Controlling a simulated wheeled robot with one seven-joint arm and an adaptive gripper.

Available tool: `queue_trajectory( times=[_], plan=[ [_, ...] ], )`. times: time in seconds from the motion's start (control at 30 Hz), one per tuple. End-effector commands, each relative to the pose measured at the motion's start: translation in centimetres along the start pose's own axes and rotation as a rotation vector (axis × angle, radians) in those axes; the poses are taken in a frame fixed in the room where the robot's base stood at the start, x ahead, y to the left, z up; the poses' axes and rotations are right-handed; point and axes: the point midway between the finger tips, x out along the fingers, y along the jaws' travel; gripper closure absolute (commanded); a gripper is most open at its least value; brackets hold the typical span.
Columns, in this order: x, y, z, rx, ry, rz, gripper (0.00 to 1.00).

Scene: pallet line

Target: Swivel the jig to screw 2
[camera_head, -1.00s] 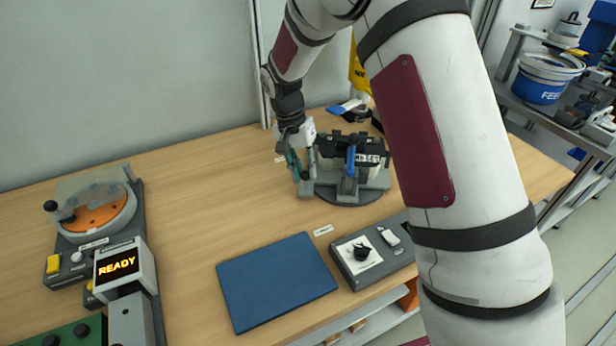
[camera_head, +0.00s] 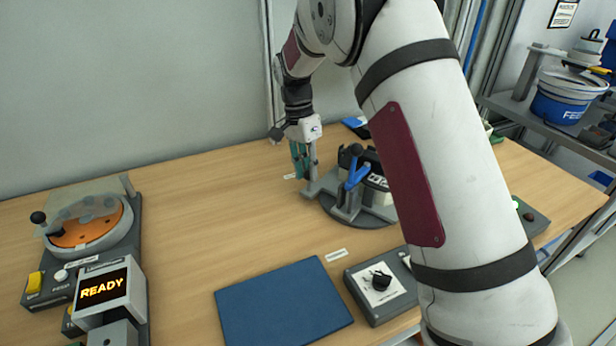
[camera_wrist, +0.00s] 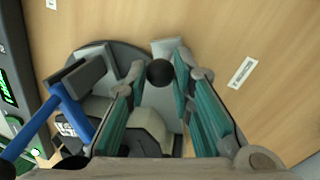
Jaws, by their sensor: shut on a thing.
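The jig (camera_head: 343,213) stands on the wooden table at centre right, on a round dark grey base. It carries a blue lever (camera_head: 356,177) with a black ball end and a dark part behind it, partly hidden by my arm. My gripper (camera_head: 302,174) points down at the jig's left side. In the wrist view my teal-padded gripper fingers (camera_wrist: 160,80) are closed on a black ball knob (camera_wrist: 160,73) at the jig's edge. The blue lever (camera_wrist: 75,112) is left of the fingers in that view. I cannot read any screw number.
A blue mat (camera_head: 282,306) lies at the front. A unit with an orange disc (camera_head: 88,225) and a READY display (camera_head: 103,289) stand at left. The table between them is clear.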

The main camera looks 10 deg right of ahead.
Motion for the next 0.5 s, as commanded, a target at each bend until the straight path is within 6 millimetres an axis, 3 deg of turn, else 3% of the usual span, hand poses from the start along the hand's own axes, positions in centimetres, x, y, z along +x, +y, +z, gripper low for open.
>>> queue_trajectory(
  times=[0.5],
  plan=[
    [-0.3,-2.6,-2.8,0.252,-0.05,-0.002,1.0]
  ],
)
